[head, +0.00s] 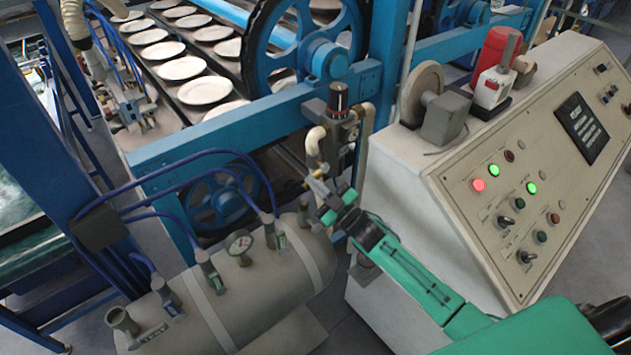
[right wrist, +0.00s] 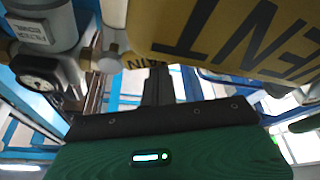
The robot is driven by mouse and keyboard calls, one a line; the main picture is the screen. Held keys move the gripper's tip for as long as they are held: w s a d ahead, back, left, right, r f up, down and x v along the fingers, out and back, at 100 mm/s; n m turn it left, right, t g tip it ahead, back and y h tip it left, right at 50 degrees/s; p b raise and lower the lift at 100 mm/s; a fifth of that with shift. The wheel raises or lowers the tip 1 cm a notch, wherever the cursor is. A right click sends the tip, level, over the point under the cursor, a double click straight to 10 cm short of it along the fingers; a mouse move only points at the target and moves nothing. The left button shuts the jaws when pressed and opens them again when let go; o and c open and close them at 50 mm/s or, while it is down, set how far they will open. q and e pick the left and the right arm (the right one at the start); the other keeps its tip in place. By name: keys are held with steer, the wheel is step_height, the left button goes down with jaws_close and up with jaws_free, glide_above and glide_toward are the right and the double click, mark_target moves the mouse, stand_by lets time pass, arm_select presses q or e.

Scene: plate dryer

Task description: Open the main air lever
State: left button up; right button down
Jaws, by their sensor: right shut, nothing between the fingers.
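The main air lever, a small tan-yellow handle (head: 317,187), sits on the air pipework below the filter-regulator (head: 340,125) in the head view. In the right wrist view a large yellow labelled part (right wrist: 225,40) crosses the top; "ENT" and "AIN" can be read on its lettering. I cannot tell if it is all one piece. My right gripper (head: 333,208) is shut and empty, close beside the lever. Its dark fingers (right wrist: 157,85) reach up to the yellow part; whether they touch it is unclear. My left gripper is not in view.
A beige air tank (head: 250,290) with a gauge (head: 240,243) and blue hoses stands below left. The sloped control panel (head: 530,190) stands close on the right of my right arm. A blue frame with a large wheel (head: 310,35) and plates (head: 205,90) is behind.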

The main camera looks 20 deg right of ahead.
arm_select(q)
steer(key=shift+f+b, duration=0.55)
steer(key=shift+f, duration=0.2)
arm_select(e)
steer(key=shift+d+f+n+g+y, duration=0.1)
steer(key=shift+f+n+g+y, duration=0.15)
steer(key=shift+n, duration=0.5)
steer(key=shift+f+n+g+y, duration=0.15)
steer(key=shift+f+n+g, duration=0.15)
steer(key=shift+n, duration=0.45)
